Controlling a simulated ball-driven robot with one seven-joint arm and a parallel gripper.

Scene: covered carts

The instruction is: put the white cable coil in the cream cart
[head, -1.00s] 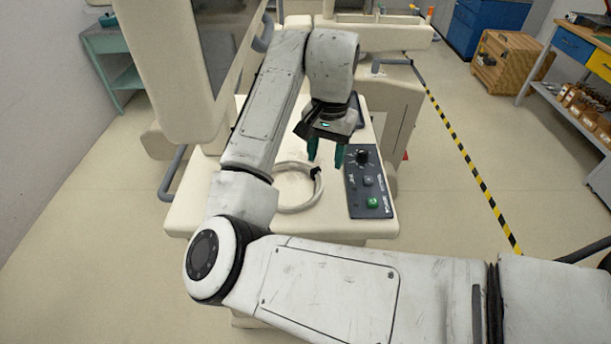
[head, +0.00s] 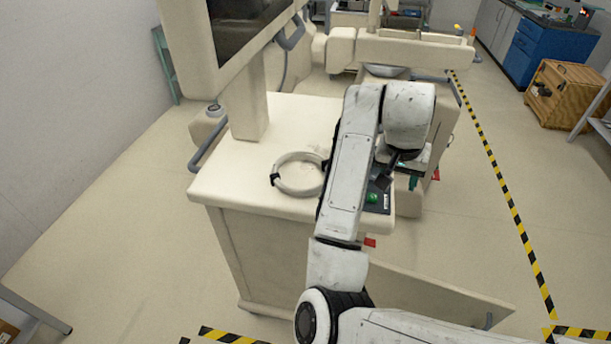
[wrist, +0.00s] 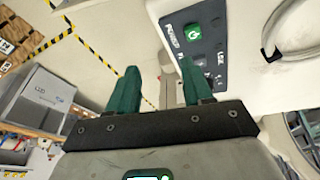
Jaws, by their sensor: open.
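The white cable coil (head: 291,191) lies flat on the cream cart's top (head: 235,180), left of my forearm, with a black tie on its rim. Part of the coil also shows at the upper right of the wrist view (wrist: 283,56). My gripper (wrist: 160,68) is open and empty, with green fingers. In the head view it is largely hidden behind my arm, to the right of the coil and near the control panel, apart from the coil. The cart's inside does not show.
A dark control panel with a green button (head: 373,198) sits on the cart's right edge. A monitor post (head: 247,95) rises at the back left. A cream panel (head: 430,300) juts out low at the right. Open floor lies right, with black-yellow tape (head: 511,205).

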